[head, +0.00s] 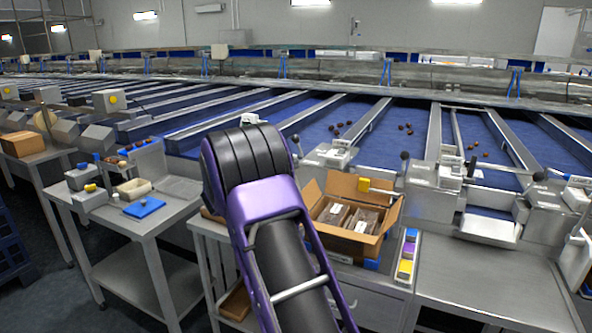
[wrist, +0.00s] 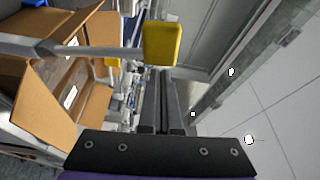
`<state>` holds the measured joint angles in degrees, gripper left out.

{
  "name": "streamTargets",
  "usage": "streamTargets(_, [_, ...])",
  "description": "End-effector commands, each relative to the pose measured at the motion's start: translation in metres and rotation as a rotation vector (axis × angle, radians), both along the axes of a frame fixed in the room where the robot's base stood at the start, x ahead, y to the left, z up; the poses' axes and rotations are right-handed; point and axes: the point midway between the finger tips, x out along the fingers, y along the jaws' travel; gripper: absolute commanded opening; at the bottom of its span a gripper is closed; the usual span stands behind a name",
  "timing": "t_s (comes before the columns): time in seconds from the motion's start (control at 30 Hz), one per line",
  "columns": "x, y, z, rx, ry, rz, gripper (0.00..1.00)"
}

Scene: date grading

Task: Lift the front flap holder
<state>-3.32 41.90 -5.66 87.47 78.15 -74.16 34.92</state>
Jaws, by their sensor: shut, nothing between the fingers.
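A flap holder, a grey bar ending in a yellow block (wrist: 162,45), crosses the upper left of the wrist view, over the open carton (wrist: 95,30). A second, smaller yellow block (wrist: 112,61) shows behind it. I cannot tell which holder is the front one. My gripper (wrist: 163,78) is shut and empty in the wrist view, its fingertips close below the larger yellow block in the picture; contact is not clear. In the head view my arm hides the gripper.
The carton holds brown packs and its flaps stand open. A strip with blue, purple and yellow pieces (head: 407,258) lies to its right, beside a bare steel table (head: 490,285). A left cart (head: 150,215) carries small boxes and a blue pad. Blue sorting lanes run behind.

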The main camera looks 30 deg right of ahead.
Motion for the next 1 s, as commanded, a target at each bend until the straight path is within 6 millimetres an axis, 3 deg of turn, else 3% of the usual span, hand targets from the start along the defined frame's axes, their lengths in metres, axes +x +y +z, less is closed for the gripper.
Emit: streamTargets(1.0, [0.0113,0.0095,-0.0006,-0.057,0.074,0.009,0.00])
